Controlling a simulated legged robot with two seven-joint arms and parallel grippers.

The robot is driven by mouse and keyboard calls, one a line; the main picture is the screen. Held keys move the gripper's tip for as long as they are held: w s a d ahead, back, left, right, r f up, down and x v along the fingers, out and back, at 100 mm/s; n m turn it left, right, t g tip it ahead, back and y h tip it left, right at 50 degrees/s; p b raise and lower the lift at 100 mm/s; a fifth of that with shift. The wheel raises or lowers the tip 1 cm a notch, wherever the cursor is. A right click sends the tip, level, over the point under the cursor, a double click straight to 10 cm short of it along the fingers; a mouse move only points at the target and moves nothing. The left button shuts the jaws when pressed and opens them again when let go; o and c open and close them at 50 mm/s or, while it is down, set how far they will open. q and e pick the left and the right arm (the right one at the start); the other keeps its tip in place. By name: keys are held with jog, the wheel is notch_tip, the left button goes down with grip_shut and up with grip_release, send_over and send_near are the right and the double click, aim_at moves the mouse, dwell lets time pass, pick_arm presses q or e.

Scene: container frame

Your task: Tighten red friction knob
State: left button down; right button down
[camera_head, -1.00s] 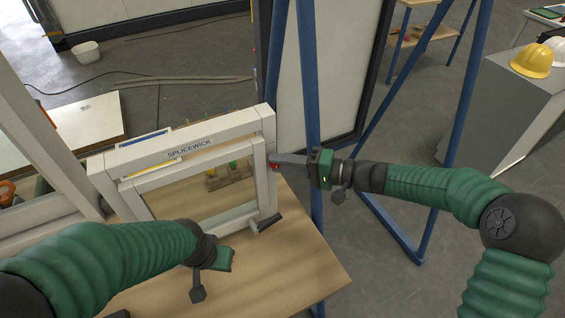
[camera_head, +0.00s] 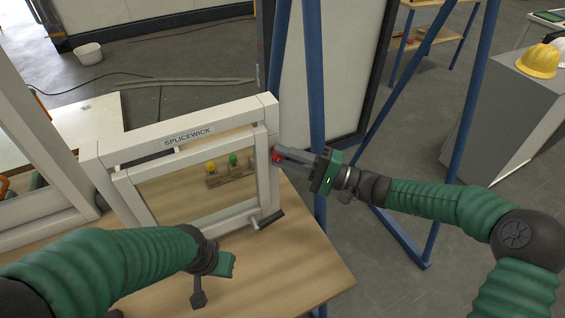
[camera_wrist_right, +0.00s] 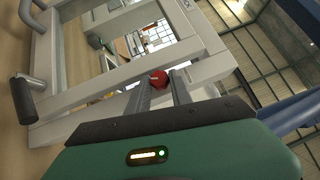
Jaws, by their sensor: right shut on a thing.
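The red friction knob (camera_head: 276,155) sits on the right side post of the white frame (camera_head: 262,180) marked SPLICEWICK. My right gripper (camera_head: 280,153) reaches in from the right and is shut on the knob. In the right wrist view the red knob (camera_wrist_right: 158,78) shows between the tips of the two grey fingers (camera_wrist_right: 160,86), against the white post. The fingers partly hide the knob in the head view.
The wooden table (camera_head: 290,260) carries the frame. A dark-gripped handle (camera_head: 268,219) sticks out at the frame's lower right corner. A wooden block with yellow and green knobs (camera_head: 230,172) stands behind the frame. Blue stand legs (camera_head: 315,100) rise close behind my right gripper.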

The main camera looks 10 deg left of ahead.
pick_arm(q)
jog(key=shift+b+x, duration=0.6)
jog(key=shift+x, duration=0.2)
pick_arm(e)
jog(key=shift+d+f+m+t+y, duration=0.2)
jog(key=shift+f+m+t+y, duration=0.4)
jog(key=shift+m, duration=0.6)
pick_arm(q)
jog(key=shift+s+d, duration=0.1)
jog(key=shift+s, duration=0.15)
pick_arm(e)
jog(key=c, duration=1.5)
grip_release()
pick_arm(q)
jog(key=shift+d, duration=0.1)
pick_arm(e)
jog(key=shift+o, duration=1.3)
pick_arm(q)
jog(key=shift+w+d, duration=0.1)
jog(key=shift+d, duration=0.1)
pick_arm(e)
jog(key=shift+o, duration=0.5)
jog(key=shift+d+r, duration=0.15)
jog(key=shift+r, duration=0.05)
